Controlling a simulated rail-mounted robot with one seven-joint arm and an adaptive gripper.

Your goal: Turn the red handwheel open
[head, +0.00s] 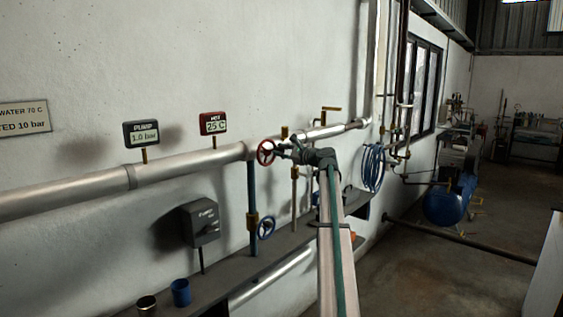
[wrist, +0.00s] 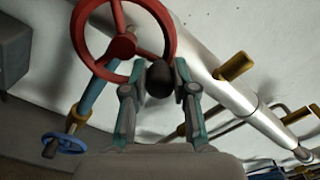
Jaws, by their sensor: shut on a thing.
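The red handwheel (head: 265,152) is mounted at the silver pipe on the wall, near the middle of the head view. In the wrist view the red handwheel (wrist: 122,47) fills the upper left, with its rim, spokes and hub showing. A dark round knob (wrist: 159,77) stands out from the lower right of its rim. My gripper (wrist: 160,92) has a finger on each side of this knob and is shut on it. In the head view my gripper (head: 284,150) is just right of the wheel, and the knob is too small to make out there.
A blue handwheel (head: 266,227) is below on a vertical blue pipe. Displays for PUMP (head: 141,134), reading 1.0 bar, and HOT (head: 213,123), reading 25 C, stand above the pipe.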

